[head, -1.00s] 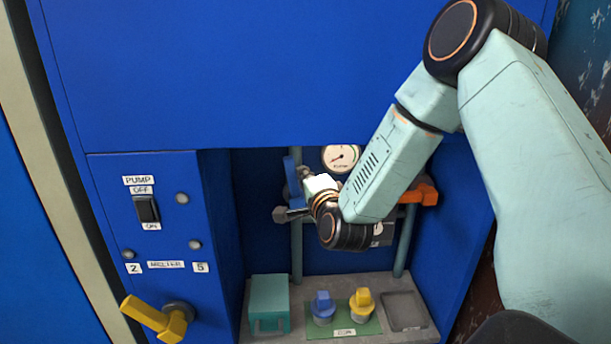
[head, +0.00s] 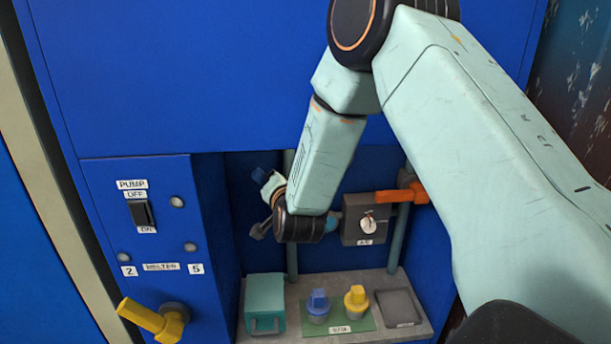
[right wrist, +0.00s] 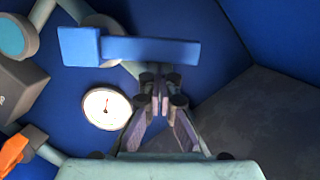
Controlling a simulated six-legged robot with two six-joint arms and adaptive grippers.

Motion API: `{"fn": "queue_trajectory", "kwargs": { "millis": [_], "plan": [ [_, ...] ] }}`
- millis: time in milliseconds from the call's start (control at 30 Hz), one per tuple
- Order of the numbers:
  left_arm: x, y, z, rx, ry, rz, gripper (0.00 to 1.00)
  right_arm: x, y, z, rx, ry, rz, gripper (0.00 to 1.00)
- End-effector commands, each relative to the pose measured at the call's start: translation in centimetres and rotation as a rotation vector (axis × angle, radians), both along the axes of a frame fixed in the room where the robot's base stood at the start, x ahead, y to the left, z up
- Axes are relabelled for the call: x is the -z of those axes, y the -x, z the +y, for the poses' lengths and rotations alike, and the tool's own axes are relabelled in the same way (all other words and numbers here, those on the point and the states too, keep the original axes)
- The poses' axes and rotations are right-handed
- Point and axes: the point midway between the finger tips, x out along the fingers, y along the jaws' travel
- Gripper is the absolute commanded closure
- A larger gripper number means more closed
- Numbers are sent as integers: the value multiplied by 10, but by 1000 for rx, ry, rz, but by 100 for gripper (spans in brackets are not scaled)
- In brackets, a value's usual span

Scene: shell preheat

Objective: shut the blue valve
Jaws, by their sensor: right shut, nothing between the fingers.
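In the head view my right gripper (head: 258,230) is small and dark, below the lever. My left gripper is not in view.
A gauge (right wrist: 107,108) is near the pipe. An orange lever (head: 402,194) and a grey box with a dial (head: 362,222) are to the right. Below, a shelf holds a teal box (head: 265,297), a blue knob (head: 318,304) and a yellow knob (head: 355,300). A yellow handle (head: 150,318) juts out at left.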

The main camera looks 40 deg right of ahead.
Motion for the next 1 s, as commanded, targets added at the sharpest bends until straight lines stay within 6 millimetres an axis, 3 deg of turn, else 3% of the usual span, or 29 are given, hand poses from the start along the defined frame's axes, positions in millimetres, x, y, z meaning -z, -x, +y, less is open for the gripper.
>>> {"fn": "queue_trajectory", "kwargs": {
  "millis": [600, 1000],
  "plan": [
    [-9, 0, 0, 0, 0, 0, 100, 32, -19, 33, -2, 478, 295, 100],
    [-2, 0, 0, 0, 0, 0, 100, 49, -23, 39, -1, 578, 356, 100]
  ]
}}
